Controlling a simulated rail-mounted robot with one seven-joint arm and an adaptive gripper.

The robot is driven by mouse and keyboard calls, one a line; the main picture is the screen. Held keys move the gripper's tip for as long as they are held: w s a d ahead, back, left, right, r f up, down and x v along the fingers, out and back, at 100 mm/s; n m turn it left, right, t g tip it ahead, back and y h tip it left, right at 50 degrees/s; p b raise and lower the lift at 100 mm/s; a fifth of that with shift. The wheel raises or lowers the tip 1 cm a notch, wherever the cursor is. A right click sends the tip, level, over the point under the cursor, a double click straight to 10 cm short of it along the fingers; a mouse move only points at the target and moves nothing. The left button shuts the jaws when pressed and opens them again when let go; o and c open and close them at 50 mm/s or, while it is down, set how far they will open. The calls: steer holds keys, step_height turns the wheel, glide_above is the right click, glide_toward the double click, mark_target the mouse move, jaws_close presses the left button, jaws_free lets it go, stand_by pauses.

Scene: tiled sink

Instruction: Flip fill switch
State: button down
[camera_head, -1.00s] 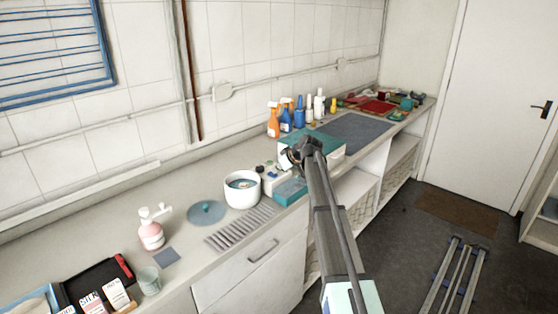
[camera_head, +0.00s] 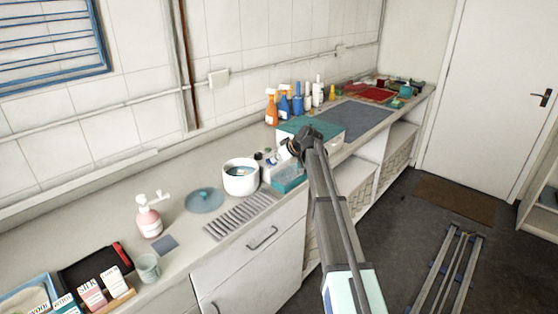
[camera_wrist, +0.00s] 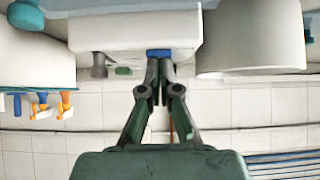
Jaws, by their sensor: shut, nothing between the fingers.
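A white box-shaped device (camera_wrist: 135,32) is in the upper middle of the wrist view. A small blue switch (camera_wrist: 160,53) sits on its edge facing me. A grey knob (camera_wrist: 98,66) and a small green part (camera_wrist: 123,71) are to the left of the switch. My gripper (camera_wrist: 160,66) is shut and empty, with its fingertips right at the blue switch; I cannot tell whether they touch it. In the head view my gripper (camera_head: 286,152) is over the counter, just right of the white pot, and the device there is mostly hidden.
A white pot (camera_head: 240,182) stands close beside the device. A teal-lidded box (camera_head: 325,134) and a teal tray (camera_head: 290,179) are on the other side. Spray bottles (camera_head: 271,108) stand along the tiled wall. A ribbed grey rack (camera_head: 238,215) lies in front.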

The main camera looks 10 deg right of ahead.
steer(key=shift+r, duration=0.15)
steer(key=shift+r, duration=0.65)
steer(key=shift+r, duration=0.1)
steer(key=shift+r, duration=0.35)
steer(key=b+v, duration=0.1)
steer(key=v, duration=1.1)
steer(key=shift+r+b, duration=0.4)
steer(key=shift+r, duration=0.1)
steer(key=shift+w+a, duration=0.15)
